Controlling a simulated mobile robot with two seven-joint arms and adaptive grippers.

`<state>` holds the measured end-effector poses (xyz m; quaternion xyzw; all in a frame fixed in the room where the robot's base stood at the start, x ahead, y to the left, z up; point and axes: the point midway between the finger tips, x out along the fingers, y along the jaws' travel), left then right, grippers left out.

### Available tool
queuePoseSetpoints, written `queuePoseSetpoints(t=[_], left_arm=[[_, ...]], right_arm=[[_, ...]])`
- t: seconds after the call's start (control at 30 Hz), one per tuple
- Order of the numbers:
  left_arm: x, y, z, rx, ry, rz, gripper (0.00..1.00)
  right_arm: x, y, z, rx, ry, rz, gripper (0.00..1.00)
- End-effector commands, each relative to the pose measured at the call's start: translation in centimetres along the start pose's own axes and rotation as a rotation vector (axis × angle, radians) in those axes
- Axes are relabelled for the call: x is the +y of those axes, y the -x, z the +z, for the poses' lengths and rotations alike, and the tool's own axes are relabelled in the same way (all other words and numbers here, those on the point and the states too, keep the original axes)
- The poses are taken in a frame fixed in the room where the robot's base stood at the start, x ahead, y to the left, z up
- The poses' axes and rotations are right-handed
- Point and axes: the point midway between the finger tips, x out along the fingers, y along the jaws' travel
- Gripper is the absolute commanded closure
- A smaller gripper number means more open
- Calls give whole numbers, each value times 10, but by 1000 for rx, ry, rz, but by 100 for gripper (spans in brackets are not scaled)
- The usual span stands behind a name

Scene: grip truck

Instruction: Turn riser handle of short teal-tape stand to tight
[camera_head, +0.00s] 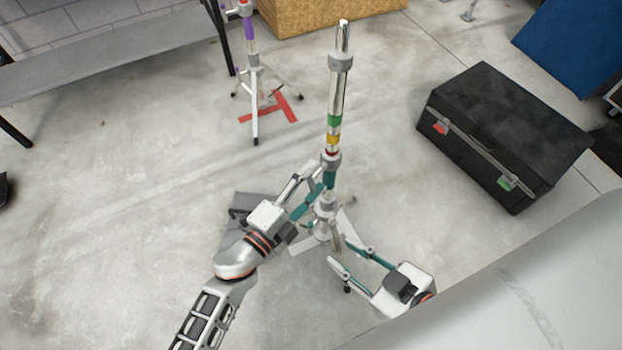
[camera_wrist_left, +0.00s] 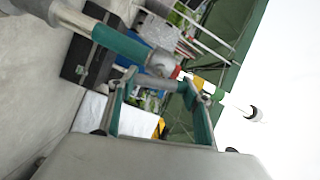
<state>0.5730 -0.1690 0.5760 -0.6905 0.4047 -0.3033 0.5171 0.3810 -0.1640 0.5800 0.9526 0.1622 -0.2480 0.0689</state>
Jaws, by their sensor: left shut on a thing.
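The teal-tape stand (camera_head: 329,181) stands upright in the middle of the head view. It has a silver riser with green, yellow and red bands above a grey collar (camera_head: 331,158). In the left wrist view the stand (camera_wrist_left: 118,40) runs slantwise, with its collar (camera_wrist_left: 161,64) just beyond my fingertips. My left gripper (camera_head: 317,178) is at the collar, shut on the riser handle, which is mostly hidden by the fingers. My right gripper (camera_head: 345,250) is open and empty, low beside the stand's base, its fingers spread apart.
A black case (camera_head: 505,135) lies on the floor at the right. A purple-tape stand (camera_head: 252,60) stands at the back left over red floor tape (camera_head: 275,107). A wooden box (camera_head: 325,15) is at the back.

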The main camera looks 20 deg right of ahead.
Motion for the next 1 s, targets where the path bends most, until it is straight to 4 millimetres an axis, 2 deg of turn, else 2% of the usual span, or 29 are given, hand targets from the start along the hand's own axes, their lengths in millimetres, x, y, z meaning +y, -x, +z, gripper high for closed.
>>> queuePoseSetpoints(t=[0.33, 0.83, 0.87, 0.9, 0.93, 1.0], left_arm=[[1, 1, 2, -4, -129, 2, 73], [0, 1, 2, -4, -148, 1, 73], [0, 1, 2, -4, -148, 1, 49], [0, 1, 2, -4, -148, 1, 38], [0, 1, 2, -3, -147, 1, 33], [0, 1, 2, -3, -147, 1, 33]], right_arm=[[-2, 0, 3, -2, -9, -3, 72], [-2, 0, 1, 1, -10, -4, 72], [-2, 0, 1, 1, -10, -4, 72], [-2, 0, 1, 1, -9, -4, 72], [-3, 0, 1, 0, -9, -4, 72], [-3, 0, 1, 0, -9, -5, 72]])
